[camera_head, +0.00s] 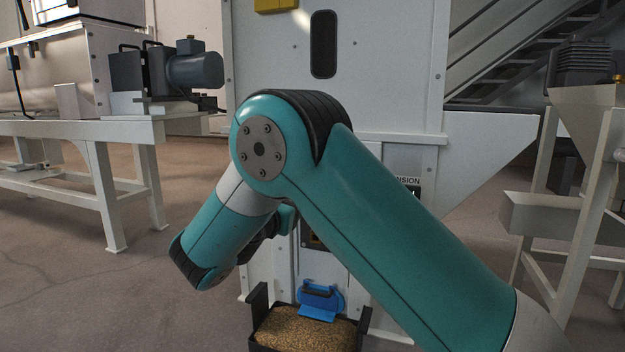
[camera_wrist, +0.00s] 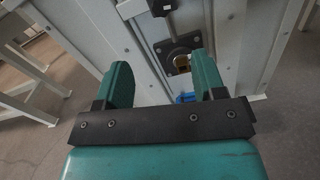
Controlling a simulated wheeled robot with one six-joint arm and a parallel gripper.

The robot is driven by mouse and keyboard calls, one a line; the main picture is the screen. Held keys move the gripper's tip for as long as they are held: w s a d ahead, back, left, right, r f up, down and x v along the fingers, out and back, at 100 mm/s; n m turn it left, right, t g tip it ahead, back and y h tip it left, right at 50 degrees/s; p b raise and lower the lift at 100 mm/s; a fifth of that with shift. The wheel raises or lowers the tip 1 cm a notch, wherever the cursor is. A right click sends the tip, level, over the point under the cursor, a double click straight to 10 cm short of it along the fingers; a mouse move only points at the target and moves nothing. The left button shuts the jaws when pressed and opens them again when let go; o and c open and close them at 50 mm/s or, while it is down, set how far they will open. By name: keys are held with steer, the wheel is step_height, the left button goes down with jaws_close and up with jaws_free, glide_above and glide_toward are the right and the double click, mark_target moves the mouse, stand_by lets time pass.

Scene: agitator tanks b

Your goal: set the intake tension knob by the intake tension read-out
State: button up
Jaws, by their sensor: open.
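The read-out (camera_head: 414,190) shows as a dark sliver under a label ending in "NSION" on the white machine (camera_head: 395,100). My arm hides most of it, and no figure can be read. In the wrist view my gripper (camera_wrist: 164,80) is open and empty, its two teal fingers wide apart. Beyond the fingers, on the machine's front, is a dark square plate (camera_wrist: 178,44) with a round part (camera_wrist: 181,62) at its lower end. I cannot tell for certain whether this is the knob. In the head view my arm hides most of that area.
A black tray of grain (camera_head: 305,328) stands low at the machine's foot, with a blue flap (camera_head: 320,300) above it. A bench with a motor (camera_head: 190,70) is at left. A hopper frame (camera_head: 535,215) and stairs (camera_head: 510,60) are at right. Floor at left is clear.

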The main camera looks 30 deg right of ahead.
steer(key=shift+p+x, duration=0.6)
steer(key=shift+x, duration=7.65)
steer(key=c, duration=0.9)
steer(key=shift+r+m+p, duration=0.1)
steer(key=shift+m+p, duration=0.3)
steer(key=shift+p, duration=0.2)
